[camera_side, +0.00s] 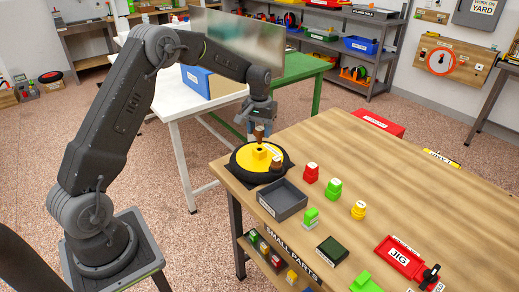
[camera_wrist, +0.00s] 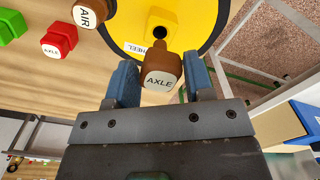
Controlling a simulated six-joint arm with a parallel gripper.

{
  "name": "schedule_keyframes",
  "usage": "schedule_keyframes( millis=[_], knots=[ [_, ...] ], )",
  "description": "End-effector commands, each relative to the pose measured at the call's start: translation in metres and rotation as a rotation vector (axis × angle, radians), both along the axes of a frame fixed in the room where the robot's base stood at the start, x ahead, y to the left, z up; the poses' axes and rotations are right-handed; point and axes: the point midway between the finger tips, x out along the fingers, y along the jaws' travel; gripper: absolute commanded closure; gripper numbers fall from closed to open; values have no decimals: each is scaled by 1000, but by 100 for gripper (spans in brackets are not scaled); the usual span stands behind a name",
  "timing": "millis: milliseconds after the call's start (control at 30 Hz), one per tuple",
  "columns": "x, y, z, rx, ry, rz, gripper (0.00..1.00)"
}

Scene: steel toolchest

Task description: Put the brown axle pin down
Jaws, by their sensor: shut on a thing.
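My gripper (camera_side: 259,124) is shut on the brown axle pin (camera_side: 259,133), just above the workbench at its far left corner. In the wrist view the brown axle pin (camera_wrist: 163,66), labelled AXLE, sits between my two blue fingers. The black wheel with a yellow face (camera_side: 240,172) lies flat on the bench below the pin. Its raised yellow hub with a dark opening (camera_wrist: 160,22) shows in the wrist view just past the pin. In the side view the pin appears over the hub; the exact gap cannot be told.
Red (camera_side: 311,173), green (camera_side: 334,189) and yellow (camera_side: 358,210) pieces stand to the right.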

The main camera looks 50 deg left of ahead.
Motion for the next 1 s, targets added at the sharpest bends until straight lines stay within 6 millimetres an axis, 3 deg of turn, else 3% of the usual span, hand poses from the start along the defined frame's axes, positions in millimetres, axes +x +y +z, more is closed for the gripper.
schedule_keyframes(
  millis=[167, 500, 633, 767, 1000],
  knots=[
    [-10, -9, 5, 0, 0, -4, 80],
    [-79, -55, 21, 0, 0, -28, 81],
    [-96, -65, 23, 0, 0, -31, 81],
    [-99, -77, 18, 0, 1, -37, 81],
    [-80, -121, -12, -1, 4, -39, 81]
  ],
)
